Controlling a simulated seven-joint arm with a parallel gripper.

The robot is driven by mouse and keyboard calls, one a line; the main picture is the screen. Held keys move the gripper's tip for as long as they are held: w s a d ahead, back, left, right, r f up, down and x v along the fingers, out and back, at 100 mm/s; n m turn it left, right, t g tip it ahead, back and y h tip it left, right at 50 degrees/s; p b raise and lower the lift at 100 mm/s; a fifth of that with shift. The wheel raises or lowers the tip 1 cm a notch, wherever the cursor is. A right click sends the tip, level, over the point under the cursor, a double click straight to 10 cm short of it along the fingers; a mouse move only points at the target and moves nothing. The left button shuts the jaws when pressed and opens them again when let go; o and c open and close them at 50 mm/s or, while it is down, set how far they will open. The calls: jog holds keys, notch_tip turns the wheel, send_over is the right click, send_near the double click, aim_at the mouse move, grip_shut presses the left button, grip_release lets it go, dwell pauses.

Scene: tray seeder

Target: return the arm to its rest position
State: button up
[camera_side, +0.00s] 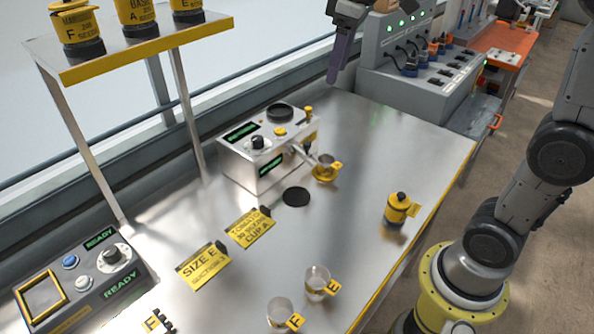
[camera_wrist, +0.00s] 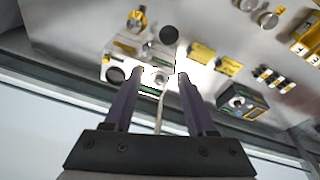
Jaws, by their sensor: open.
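My gripper (camera_side: 335,76) hangs high at the top of the side view, above the back edge of the steel table and left of the grey socket unit. It shows as dark purple fingers pointing down. In the wrist view my gripper (camera_wrist: 160,75) has its two fingers well apart, with nothing between them. The seeder machine (camera_side: 262,168) stands on the table below and left of the gripper, with a small cup (camera_side: 326,163) at its spout. Much of the upper arm is outside the side view.
A yellow-edged shelf (camera_side: 130,55) with several jars stands at the left. The socket unit (camera_side: 420,75) stands at the back right. A yellow jar (camera_side: 397,208), two clear cups (camera_side: 279,313), label cards (camera_side: 203,267) and a READY console (camera_side: 82,283) are on the table (camera_side: 350,270).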

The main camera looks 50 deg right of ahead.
jog(key=s+a+f+m+t, duration=0.1)
jog(key=s+a+f+t, duration=0.1)
jog(key=s, duration=1.1)
jog(key=s+f+m+t, duration=0.1)
jog(key=s+f+m, duration=0.1)
jog(key=s+f, duration=0.3)
notch_tip(320, 180, down, 3)
jog(key=shift+s+a+f, duration=0.15)
jog(key=shift+s+a, duration=0.15)
jog(key=shift+s, duration=0.05)
dwell(0.3)
